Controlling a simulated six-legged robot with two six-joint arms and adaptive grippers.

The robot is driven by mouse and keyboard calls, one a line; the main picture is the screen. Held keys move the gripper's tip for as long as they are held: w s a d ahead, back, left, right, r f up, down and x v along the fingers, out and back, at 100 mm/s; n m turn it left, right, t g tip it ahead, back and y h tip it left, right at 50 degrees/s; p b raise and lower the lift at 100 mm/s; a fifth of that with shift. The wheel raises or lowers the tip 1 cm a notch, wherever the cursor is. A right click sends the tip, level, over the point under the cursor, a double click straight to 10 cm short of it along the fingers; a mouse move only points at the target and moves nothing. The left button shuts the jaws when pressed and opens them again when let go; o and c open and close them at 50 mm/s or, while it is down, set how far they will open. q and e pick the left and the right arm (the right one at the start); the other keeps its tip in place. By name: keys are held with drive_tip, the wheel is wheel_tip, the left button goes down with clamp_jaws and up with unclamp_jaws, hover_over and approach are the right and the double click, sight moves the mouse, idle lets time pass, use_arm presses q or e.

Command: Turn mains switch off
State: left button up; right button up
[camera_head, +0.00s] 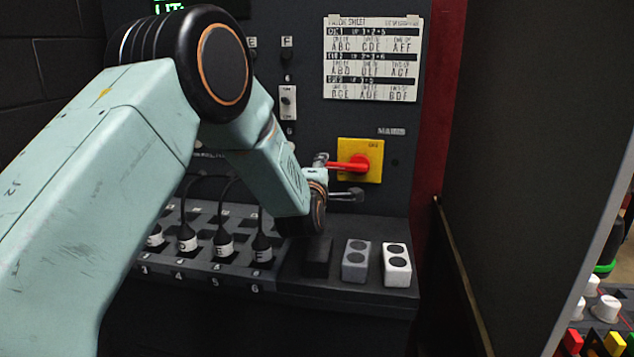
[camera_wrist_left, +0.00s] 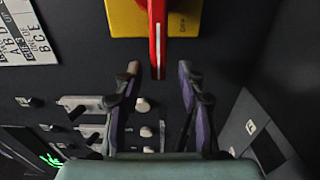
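The mains switch is a yellow plate (camera_head: 374,146) with a red handle (camera_head: 348,166) on the dark panel, under a "MAINS" label. The handle lies about level and points left in the head view. In the wrist view, the red handle (camera_wrist_left: 157,40) comes down from the yellow plate (camera_wrist_left: 127,18) and its end is between my fingertips. My left gripper (camera_head: 338,177) is open, one finger above the handle's end and one below; it also shows in the wrist view (camera_wrist_left: 158,72). Dark gaps show between handle and both fingers there. My right gripper is in neither view.
A printed chart (camera_head: 372,58) hangs above the switch. Below is a ledge with black labelled plugs (camera_head: 223,243) and a grey (camera_head: 356,261) and a white (camera_head: 397,265) two-hole block. A dark partition (camera_head: 530,130) stands to the right. My left arm hides much of the panel's left.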

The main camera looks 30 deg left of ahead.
use_arm(q)
drive_tip(key=v, duration=1)
drive_tip(key=shift+s+d, duration=0.15)
drive_tip(key=shift+s, duration=0.1)
